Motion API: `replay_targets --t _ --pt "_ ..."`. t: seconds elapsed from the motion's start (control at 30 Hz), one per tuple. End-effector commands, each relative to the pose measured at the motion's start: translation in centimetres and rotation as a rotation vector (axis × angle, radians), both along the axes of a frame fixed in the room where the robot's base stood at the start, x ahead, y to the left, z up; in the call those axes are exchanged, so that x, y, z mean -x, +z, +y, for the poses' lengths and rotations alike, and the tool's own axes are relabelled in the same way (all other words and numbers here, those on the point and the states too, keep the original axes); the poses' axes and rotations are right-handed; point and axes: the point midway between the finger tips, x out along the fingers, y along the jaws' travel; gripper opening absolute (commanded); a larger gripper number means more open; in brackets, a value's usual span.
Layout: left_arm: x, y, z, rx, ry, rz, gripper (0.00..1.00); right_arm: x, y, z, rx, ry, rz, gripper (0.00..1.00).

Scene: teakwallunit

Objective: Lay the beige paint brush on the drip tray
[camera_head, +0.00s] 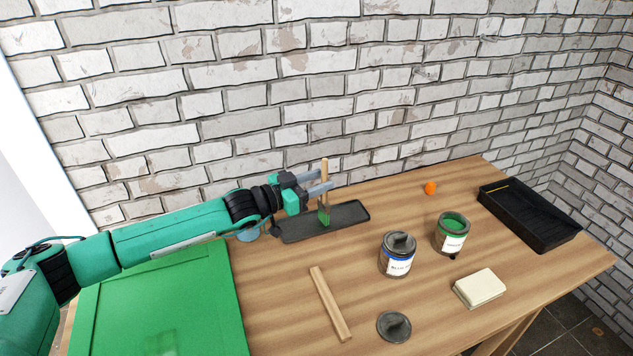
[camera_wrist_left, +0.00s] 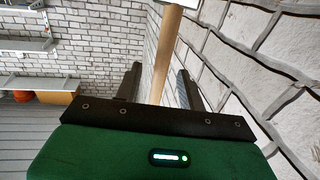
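The beige paint brush (camera_head: 324,171) is upright, with its beige handle up and green bristles down at the long dark grey drip tray (camera_head: 350,213). The bristle end appears to touch the tray. My left gripper (camera_head: 326,181) is above the tray, with its fingers on either side of the handle. In the left wrist view, the handle (camera_wrist_left: 164,55) stands between the two spread fingers of the left gripper (camera_wrist_left: 160,85), with a gap on each side. My right gripper is not in view.
A closed can (camera_head: 397,262), an open green paint can (camera_head: 451,236), a sponge-like block (camera_head: 479,289), a dark lid (camera_head: 394,326) and a wooden stick (camera_head: 330,303) lie in front. A black tray (camera_head: 530,215) and orange object (camera_head: 430,188) are at right. A brick wall stands behind.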

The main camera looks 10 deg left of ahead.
Motion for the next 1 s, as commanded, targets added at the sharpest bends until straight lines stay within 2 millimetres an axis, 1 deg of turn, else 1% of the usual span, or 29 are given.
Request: replay_targets --t 0.23,0.27,0.3,0.33,0.7,0.9,1.0 --pt "0.0 0.2 0.0 0.0 0.0 0.0 0.4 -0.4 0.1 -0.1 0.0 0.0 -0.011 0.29" --pt "0.0 0.3 0.0 0.0 0.0 0.0 0.4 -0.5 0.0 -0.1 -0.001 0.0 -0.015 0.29" --pt "0.0 0.4 0.0 0.0 0.0 0.0 0.4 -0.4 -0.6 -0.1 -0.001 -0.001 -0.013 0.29" --pt "0.3 0.2 0.4 -0.001 0.001 0.001 0.4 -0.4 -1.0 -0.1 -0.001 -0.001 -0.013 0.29" --pt "5.3 0.0 5.5 -0.002 0.002 0.002 0.4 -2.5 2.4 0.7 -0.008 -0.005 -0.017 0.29" --pt "7.3 0.1 7.6 -0.001 0.002 0.001 0.4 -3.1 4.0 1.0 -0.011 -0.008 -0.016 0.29" --pt "7.9 0.1 8.2 -0.001 0.001 0.001 0.4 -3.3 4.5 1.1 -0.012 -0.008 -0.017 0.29"
